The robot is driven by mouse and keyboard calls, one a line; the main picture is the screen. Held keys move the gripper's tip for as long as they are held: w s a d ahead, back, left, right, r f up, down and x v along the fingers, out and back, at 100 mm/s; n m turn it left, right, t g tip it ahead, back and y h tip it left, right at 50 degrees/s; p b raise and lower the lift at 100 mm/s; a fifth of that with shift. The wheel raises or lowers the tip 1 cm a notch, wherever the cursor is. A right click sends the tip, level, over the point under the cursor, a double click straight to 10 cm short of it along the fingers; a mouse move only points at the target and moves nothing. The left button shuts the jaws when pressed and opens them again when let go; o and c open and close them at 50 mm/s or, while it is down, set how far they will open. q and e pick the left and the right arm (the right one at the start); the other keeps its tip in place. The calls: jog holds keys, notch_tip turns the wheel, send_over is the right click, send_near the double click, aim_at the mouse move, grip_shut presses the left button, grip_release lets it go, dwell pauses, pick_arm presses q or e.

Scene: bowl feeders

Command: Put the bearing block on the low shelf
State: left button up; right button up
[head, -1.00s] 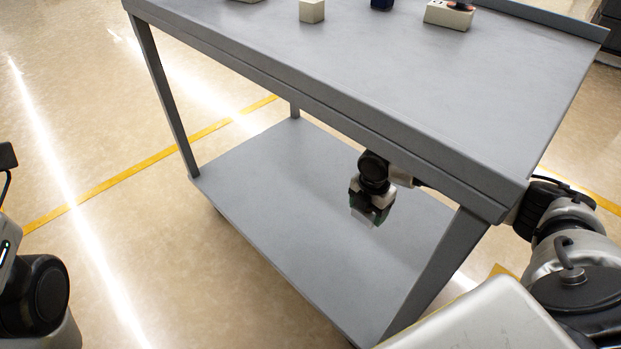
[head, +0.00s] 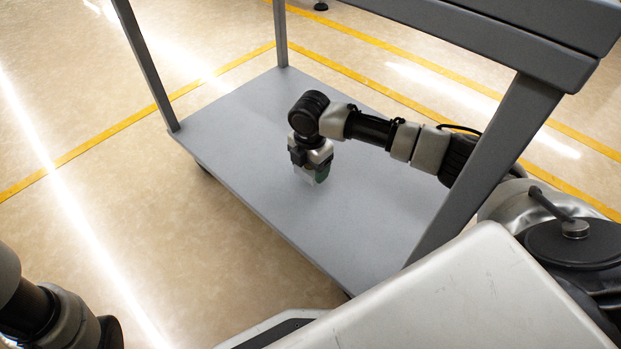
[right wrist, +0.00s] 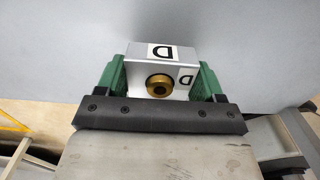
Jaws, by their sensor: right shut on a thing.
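The bearing block (right wrist: 161,60) is a silver block with a brass bushing and labels marked "D". It sits between the green fingers of my right gripper (right wrist: 160,82) in the right wrist view. In the head view my right gripper (head: 312,176) points down over the low shelf (head: 235,115) and is shut on the block, of which little shows there. I cannot tell whether the block touches the shelf. My left gripper is out of view; only part of my left arm shows at the lower left.
The cart's upper deck edge (head: 480,35) is above my right arm. A front post (head: 490,165) stands to the right of the gripper. The rest of the low shelf is bare. Yellow lines (head: 110,132) mark the floor.

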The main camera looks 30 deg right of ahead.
aim_at(310, 175)
notch_tip(310, 175, down, 4)
jog(key=b, duration=0.2)
jog(key=shift+r+b, duration=0.2)
jog(key=shift+b, duration=0.15)
jog(key=shift+r, duration=0.2)
jog(key=o, duration=1)
jog(key=shift+f, duration=0.15)
jog(key=shift+o, duration=0.2)
